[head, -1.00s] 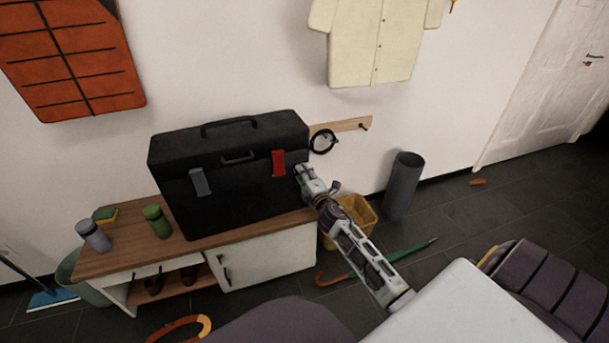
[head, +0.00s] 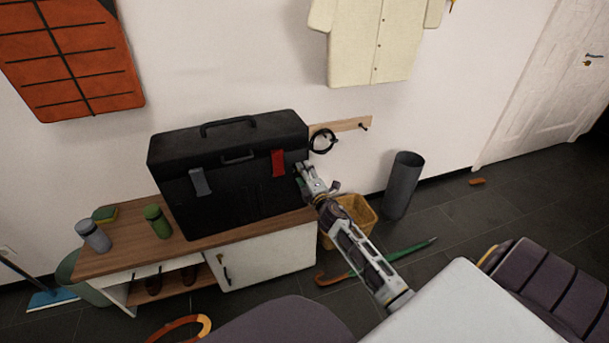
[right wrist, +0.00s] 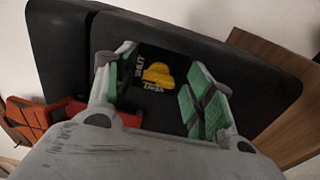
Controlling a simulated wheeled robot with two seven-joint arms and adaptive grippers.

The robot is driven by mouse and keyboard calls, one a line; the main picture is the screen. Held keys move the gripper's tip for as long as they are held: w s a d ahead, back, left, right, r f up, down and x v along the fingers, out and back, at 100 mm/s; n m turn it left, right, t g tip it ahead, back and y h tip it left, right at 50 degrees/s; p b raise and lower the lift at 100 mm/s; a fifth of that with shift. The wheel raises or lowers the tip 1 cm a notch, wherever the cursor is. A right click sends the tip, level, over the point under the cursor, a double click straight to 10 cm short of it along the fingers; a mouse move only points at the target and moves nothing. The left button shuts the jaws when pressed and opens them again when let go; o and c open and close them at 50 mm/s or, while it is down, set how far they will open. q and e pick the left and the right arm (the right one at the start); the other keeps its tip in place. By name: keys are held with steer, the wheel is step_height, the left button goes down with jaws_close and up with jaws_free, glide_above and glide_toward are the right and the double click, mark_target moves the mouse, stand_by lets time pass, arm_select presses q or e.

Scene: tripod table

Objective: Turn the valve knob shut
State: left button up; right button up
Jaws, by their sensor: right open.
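The yellow valve knob (right wrist: 158,74) sits on a dark labelled plate on the side of the black case (head: 232,185). It shows in the right wrist view, between my fingers; in the head view it is hidden. My right gripper (head: 304,178) is at the right end of the case, beside it. In the right wrist view the gripper (right wrist: 161,82) is open, with a green-padded finger on each side of the knob. I see a gap on both sides, and no contact is visible. My left gripper is not in view.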

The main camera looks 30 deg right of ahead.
steer(key=s+a, duration=0.2)
steer(key=s, duration=1)
stand_by(0.7)
steer(key=shift+w, duration=0.1)
stand_by(0.6)
